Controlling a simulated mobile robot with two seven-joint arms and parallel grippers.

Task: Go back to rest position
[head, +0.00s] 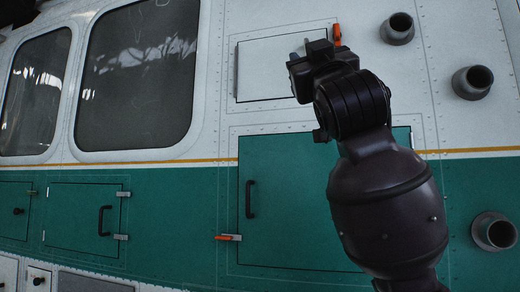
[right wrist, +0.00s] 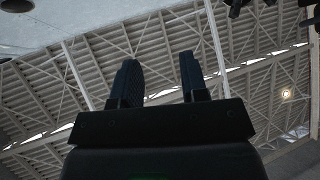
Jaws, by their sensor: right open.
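My right arm rises from the bottom right of the head view, in front of the helicopter's side. My right gripper (head: 308,52) is at the top of it, in front of the white panel (head: 262,75). In the right wrist view the gripper (right wrist: 158,78) has its two dark fingers apart, with nothing between them. Its fingers point up toward the hangar roof (right wrist: 150,45). My left gripper is in neither view.
The large green door (head: 285,225) with a black handle looks closed, partly behind my arm. An orange latch (head: 228,238) is at its lower left. Another orange latch (head: 337,34) is by the white panel. Several round pipes (head: 397,28) stick out at right. A smaller green door (head: 80,215) is at left.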

